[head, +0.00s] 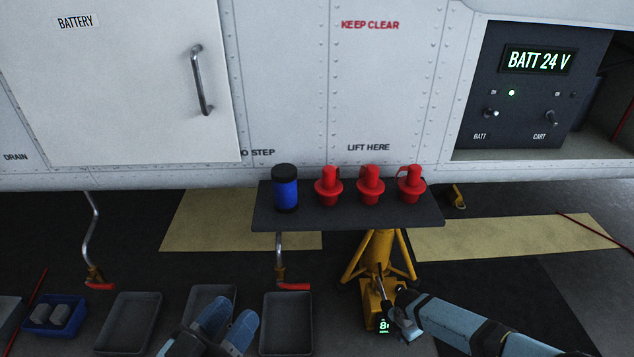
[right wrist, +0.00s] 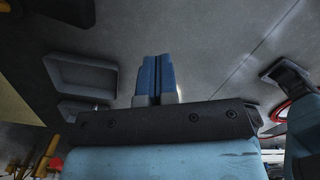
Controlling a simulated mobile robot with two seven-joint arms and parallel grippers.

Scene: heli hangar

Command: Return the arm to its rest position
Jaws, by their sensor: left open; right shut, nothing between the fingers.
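In the head view, my left gripper (head: 226,318) is at the bottom, left of centre. Its two blue fingers are apart and empty, over the row of grey trays. My right gripper (head: 428,312) comes in from the lower right of the head view. It is shut and empty, low beside the base of the yellow jack. In the right wrist view, its blue fingers (right wrist: 156,76) are together with nothing between them, seen against the dark floor. Whether the right gripper touches the jack is unclear.
A dark shelf (head: 345,219) holds a blue canister (head: 286,190) and three red plugs (head: 328,187). The yellow jack (head: 380,249) stands below it. Grey trays (head: 287,323) and a blue bin (head: 43,326) are on the floor. The white fuselage (head: 300,80) closes off the back.

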